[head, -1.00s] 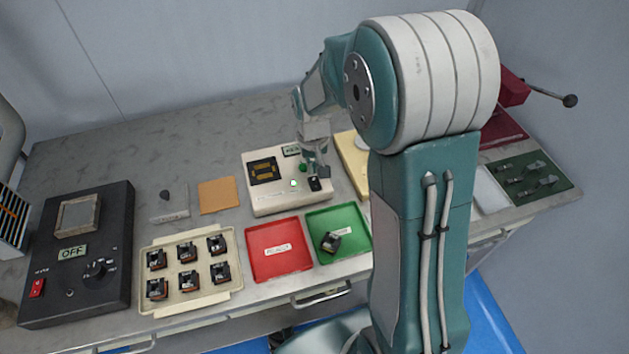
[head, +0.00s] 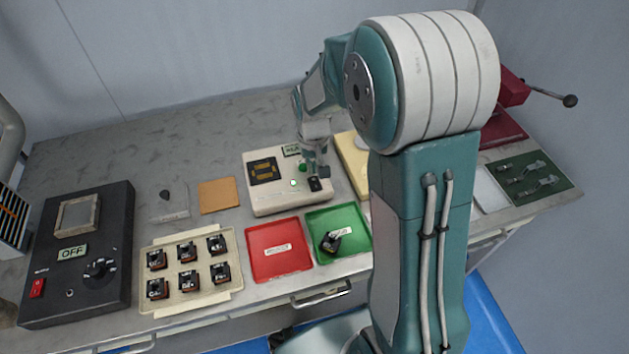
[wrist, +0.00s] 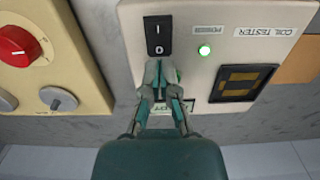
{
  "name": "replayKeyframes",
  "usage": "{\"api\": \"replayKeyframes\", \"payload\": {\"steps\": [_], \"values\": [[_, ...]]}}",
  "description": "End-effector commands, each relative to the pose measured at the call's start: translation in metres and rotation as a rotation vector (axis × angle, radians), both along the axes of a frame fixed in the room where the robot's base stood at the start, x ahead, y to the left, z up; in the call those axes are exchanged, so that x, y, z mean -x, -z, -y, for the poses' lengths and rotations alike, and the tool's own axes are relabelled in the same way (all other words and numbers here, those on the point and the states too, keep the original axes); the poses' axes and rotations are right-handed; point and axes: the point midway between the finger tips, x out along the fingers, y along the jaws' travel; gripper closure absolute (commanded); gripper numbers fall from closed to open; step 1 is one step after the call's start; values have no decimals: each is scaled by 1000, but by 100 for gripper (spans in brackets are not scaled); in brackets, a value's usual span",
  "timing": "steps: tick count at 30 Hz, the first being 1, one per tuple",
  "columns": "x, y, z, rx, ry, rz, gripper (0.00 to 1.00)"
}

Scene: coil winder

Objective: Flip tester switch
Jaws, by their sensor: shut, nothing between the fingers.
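The coil tester (head: 262,205) is a cream box near the middle of the bench. Its black rocker switch (head: 314,184), marked I and O, is at the front right corner; it also shows in the wrist view (wrist: 158,35). My gripper (wrist: 160,68) is shut and empty. In the wrist view its tips are just beside the O end of the switch; I cannot tell whether they touch. The gripper partly hides the green button (head: 303,168) and the display (head: 292,150).
Red (head: 265,265) and green (head: 352,256) trays lie in front of the tester; the green one holds a coil. A cream tray (head: 160,247) with several coils and a black unit (head: 115,215) reading OFF stand left. A yellow box (head: 349,150) is close on the right.

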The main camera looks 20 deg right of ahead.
Motion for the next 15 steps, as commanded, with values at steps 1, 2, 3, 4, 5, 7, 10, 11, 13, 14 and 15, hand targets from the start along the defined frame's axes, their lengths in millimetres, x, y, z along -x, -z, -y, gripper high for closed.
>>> {"api": "replayKeyframes", "payload": {"steps": [1,2,3,4,5,7,10,11,13,14,15], "values": [[0,0,0,0,0,0,100],[0,1,0,0,0,0,100],[0,1,0,0,0,0,100],[0,2,0,0,0,-1,100],[0,2,0,0,0,-1,100],[0,3,0,0,0,0,100],[0,4,0,0,0,0,100],[0,5,0,0,0,0,100],[0,6,0,0,0,0,100],[0,6,0,0,0,0,100],[0,7,0,0,0,0,100]]}}
